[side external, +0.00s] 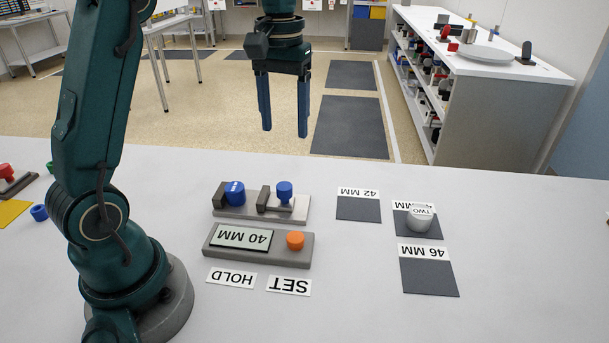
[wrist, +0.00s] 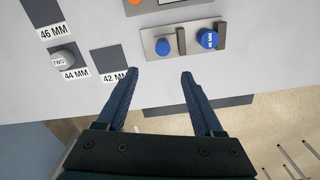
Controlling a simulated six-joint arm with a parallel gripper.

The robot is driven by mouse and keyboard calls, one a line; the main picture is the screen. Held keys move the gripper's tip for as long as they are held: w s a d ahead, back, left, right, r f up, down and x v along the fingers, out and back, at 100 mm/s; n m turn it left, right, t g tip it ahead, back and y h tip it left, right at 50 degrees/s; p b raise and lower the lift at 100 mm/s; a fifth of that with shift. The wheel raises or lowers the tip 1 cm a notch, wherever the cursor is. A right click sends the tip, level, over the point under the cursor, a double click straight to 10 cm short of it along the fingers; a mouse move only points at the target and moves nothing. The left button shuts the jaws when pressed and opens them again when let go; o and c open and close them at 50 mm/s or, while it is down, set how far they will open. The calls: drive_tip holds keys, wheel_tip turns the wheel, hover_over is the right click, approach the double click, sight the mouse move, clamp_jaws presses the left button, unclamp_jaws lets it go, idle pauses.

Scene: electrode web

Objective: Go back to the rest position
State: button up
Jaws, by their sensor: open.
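My gripper (side external: 284,118) is open and empty, raised above the far side of the table. Its two blue fingers point down, and they also show in the wrist view (wrist: 158,92). Nothing is between the fingers. The grey fixture (side external: 235,212) with two blue knobs stands on the table below and nearer than the gripper. The display unit (side external: 218,250) reads 40 MM and has an orange knob (side external: 295,240). A white cylinder marked TWO (side external: 419,218) stands on the dark 44 MM pad; it also shows in the wrist view (wrist: 63,60).
The empty 42 MM pad (side external: 358,209) and 46 MM pad (side external: 430,278) lie near the white cylinder. HOLD (side external: 231,277) and SET (side external: 289,286) labels lie before the display unit. The right of the table is largely clear.

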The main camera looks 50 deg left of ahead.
drive_tip(key=shift+r, duration=0.1)
drive_tip(key=s+d+r+m+t, duration=0.3)
drive_tip(key=s+d+r, duration=0.2)
drive_tip(key=s+d, duration=0.15)
drive_tip(key=s+d+f+m+t, duration=0.2)
drive_tip(key=s+f+m, duration=0.1)
drive_tip(key=s+f, duration=0.4)
drive_tip(key=shift+s+d+t, duration=0.15)
drive_tip(key=shift+s+t, duration=0.15)
